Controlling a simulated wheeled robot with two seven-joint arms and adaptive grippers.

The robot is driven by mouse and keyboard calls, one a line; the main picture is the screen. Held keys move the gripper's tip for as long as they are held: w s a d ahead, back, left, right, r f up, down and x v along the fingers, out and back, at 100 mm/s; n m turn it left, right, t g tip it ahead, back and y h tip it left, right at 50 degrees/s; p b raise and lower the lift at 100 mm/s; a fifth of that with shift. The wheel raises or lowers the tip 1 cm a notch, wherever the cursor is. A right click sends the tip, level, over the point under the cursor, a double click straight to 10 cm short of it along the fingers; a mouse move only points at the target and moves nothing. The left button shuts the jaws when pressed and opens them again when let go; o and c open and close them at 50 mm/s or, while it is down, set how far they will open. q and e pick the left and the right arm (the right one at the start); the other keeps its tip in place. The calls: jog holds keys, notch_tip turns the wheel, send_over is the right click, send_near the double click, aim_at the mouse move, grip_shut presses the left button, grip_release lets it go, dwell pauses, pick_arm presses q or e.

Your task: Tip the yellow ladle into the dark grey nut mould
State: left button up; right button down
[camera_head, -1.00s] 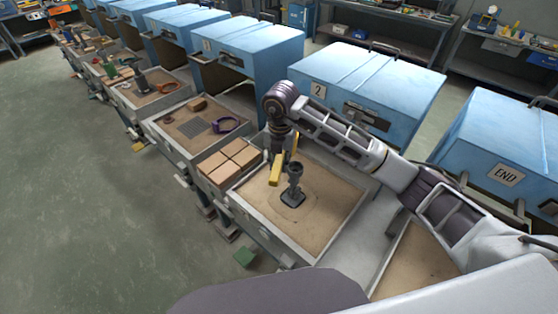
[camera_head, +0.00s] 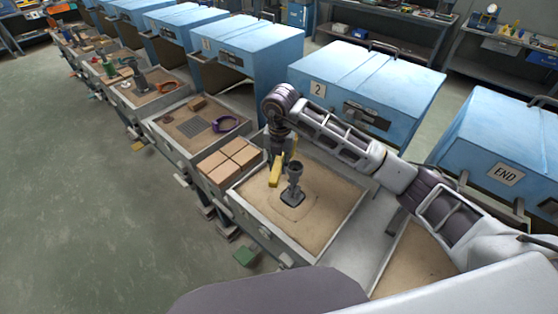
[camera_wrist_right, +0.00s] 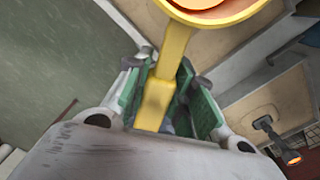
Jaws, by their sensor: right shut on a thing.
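My right gripper (camera_head: 283,147) is shut on the handle of the yellow ladle (camera_head: 275,174). In the right wrist view the ladle's handle (camera_wrist_right: 160,92) runs between green-padded fingers. Its round bowl is cut off by the top edge, with an orange-toned inside. The dark grey nut mould (camera_head: 294,181) stands upright on a square base in the sand tray (camera_head: 325,243). In the head view the ladle appears just left of the mould's cup-shaped top, with a small gap. The ladle's height over the sand is hard to tell. My left gripper is not in view.
A box of tan blocks (camera_head: 208,180) adjoins the sand tray on the left. A tray with a purple ring (camera_head: 225,124) lies beyond it. Blue cabinet 2 (camera_head: 400,85) stands behind my right arm. Bare sand surrounds the mould.

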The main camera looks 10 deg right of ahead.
jog(key=shift+f, duration=0.25)
jog(key=shift+f, duration=1.5)
jog(key=shift+w+a+t+y+b, duration=0.15)
jog(key=shift+t+y+b, duration=0.15)
jog(key=shift+y+b, duration=0.55)
jog(key=t+y+b, duration=0.2)
jog(key=y+b, duration=0.4)
jog(key=b, duration=0.4)
dwell(1.6)
